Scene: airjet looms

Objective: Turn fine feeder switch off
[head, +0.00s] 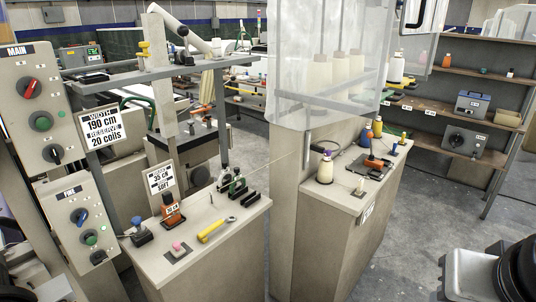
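A grey control box (62,236) stands at the lower left, below the MAIN box. Its short label (72,192) is too small to read surely. It carries a blue rotary knob (79,216) at the top, a green button (90,238) in the middle and a black knob (98,257) at the bottom. The blue knob's handle looks slanted; no off mark on it is readable. I cannot tell which knob is the fine feeder switch. My gripper is not in view.
The MAIN box (22,112) has a red knob (33,88), a green button and a black knob. A bench (215,262) with small tools stands right of the boxes. A second cabinet (330,235) and shelves (470,108) are further right. Grey floor (425,200) lies open between them.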

